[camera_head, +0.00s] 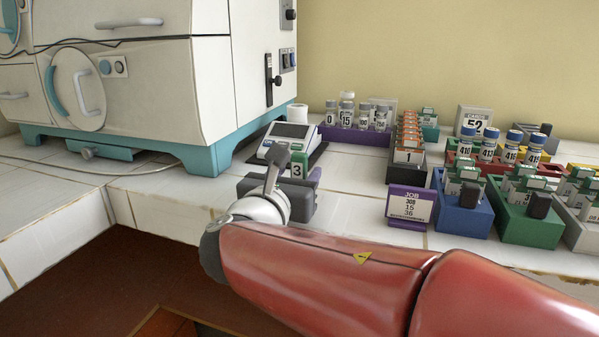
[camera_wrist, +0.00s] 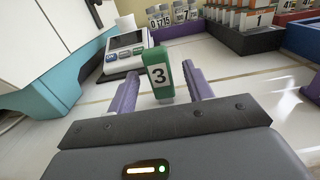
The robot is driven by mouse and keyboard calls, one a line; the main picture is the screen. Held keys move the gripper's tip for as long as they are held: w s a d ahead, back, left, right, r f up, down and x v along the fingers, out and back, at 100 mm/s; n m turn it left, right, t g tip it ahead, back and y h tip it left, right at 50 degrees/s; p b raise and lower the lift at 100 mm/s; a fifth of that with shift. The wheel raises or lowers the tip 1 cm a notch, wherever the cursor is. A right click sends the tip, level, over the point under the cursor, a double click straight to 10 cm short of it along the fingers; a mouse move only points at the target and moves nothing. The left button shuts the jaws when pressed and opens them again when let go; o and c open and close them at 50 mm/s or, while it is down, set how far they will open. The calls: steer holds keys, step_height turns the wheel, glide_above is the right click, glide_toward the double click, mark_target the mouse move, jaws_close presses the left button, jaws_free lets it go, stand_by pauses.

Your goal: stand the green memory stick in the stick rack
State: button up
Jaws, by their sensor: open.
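The green memory stick (camera_wrist: 159,77), with a white label reading 3, stands upright between the purple fingers of my gripper (camera_wrist: 161,74) in the wrist view. My gripper is open, with a gap visible on each side of the stick. The stick also shows in the head view (camera_head: 298,166), partly hidden by my gripper and wrist. What the stick's lower end rests on is hidden.
A small device with a screen (camera_head: 291,138) stands just behind the stick. A purple rack of vials (camera_head: 355,135) is farther back. A purple job card holder (camera_head: 410,206) and blue (camera_head: 460,217) and green (camera_head: 520,226) racks stand right. The incubator (camera_head: 200,85) bounds the left.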

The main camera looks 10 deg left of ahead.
steer(key=shift+w, duration=1.05)
jaws_close()
steer(key=shift+r, duration=0.1)
